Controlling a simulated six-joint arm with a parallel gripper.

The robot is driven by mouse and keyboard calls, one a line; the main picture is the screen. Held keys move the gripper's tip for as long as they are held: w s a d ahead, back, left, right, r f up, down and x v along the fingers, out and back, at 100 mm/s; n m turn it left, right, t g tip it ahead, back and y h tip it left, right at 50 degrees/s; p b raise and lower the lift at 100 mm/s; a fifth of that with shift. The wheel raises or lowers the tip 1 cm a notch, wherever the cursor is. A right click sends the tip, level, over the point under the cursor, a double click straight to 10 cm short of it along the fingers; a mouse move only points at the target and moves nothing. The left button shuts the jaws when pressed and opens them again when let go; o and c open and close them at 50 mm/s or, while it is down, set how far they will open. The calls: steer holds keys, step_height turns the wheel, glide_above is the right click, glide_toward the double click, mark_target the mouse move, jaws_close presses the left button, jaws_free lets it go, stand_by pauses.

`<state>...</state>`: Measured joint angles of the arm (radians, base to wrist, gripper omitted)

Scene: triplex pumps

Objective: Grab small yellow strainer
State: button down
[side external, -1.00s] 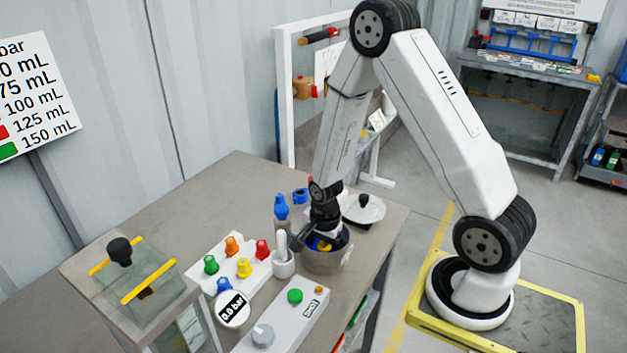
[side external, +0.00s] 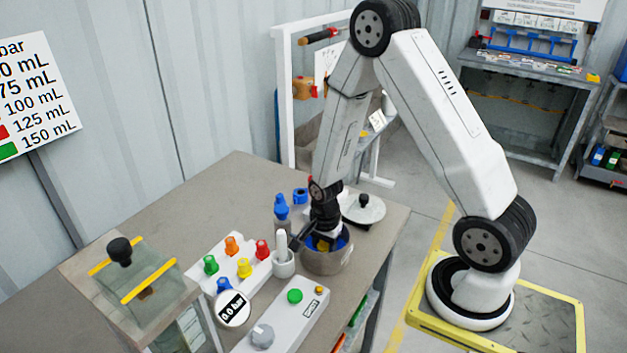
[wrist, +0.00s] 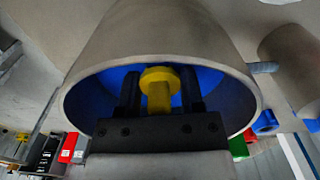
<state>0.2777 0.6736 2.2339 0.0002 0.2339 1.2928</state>
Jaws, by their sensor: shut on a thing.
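The small yellow strainer (wrist: 159,92) is between the two black fingers of my gripper (wrist: 160,98) in the wrist view. My gripper is shut on it, inside the mouth of a beige pot (wrist: 165,38) with a blue interior. The lower part of the strainer and the fingertips are mostly hidden there.
A round lid with a black knob (side external: 363,208) lies behind the pot. A control box (side external: 283,322) is in front.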

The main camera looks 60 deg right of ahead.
steer(key=shift+r, duration=4.95)
